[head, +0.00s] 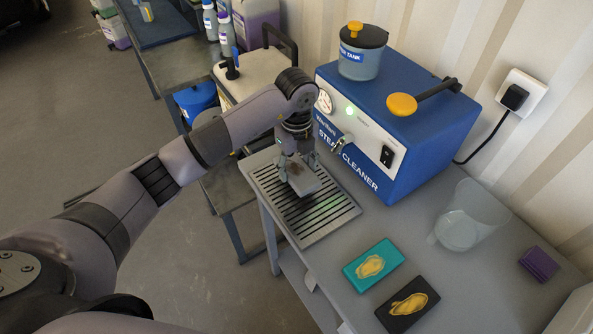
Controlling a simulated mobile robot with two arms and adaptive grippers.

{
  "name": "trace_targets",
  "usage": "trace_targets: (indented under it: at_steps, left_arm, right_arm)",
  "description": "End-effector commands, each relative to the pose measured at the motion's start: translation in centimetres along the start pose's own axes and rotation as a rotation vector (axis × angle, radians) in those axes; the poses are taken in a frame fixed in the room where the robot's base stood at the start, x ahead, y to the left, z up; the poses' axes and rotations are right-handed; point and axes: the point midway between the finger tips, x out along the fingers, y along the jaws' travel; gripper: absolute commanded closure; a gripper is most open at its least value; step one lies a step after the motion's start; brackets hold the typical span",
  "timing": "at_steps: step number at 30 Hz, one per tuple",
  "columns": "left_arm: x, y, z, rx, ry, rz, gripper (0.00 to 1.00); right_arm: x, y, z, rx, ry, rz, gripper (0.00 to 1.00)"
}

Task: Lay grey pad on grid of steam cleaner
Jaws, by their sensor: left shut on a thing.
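The grey pad (304,182) is a small block with a brownish stain, over the upper middle of the slotted grid (331,208) in front of the steam cleaner (428,122). My left gripper (297,172) is shut on the pad from above. The pad is within the grid's outline; I cannot tell whether its underside touches the slats. The steam cleaner is a blue box with a white front panel, a gauge and a lit green lamp. My right gripper is not in view.
A teal pad (360,275) and a black pad (388,318), both with yellow smears, lie at the table's front. A clear jug (484,212) and a purple block (539,263) stand to the right. A white canister (262,68) and bottles (226,35) are at the back left.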

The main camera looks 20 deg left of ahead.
Motion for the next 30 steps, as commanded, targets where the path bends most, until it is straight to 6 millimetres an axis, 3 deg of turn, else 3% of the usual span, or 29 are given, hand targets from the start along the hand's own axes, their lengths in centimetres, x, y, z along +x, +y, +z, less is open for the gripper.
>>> trace_targets:
  at_steps: [6, 18, 19, 27, 30]
  left_arm:
    - [2.8, 0.1, -0.1, 0.000, 0.002, 0.003, 0.83]
    - [3.4, 0.0, 0.0, 0.000, 0.000, 0.001, 0.83]
    - [3.5, 0.0, 0.0, 0.000, 0.001, 0.002, 0.46]
    - [3.4, 0.1, 0.0, 0.000, 0.001, 0.002, 0.29]
    - [3.4, 0.1, 0.0, 0.000, 0.001, 0.002, 0.27]
  right_arm:
    - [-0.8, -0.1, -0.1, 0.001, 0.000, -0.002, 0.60]
    - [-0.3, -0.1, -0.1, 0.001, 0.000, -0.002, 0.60]
    - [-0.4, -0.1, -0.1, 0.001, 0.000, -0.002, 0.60]
    - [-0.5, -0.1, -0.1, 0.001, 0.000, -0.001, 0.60]
    - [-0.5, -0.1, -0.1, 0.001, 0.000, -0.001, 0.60]
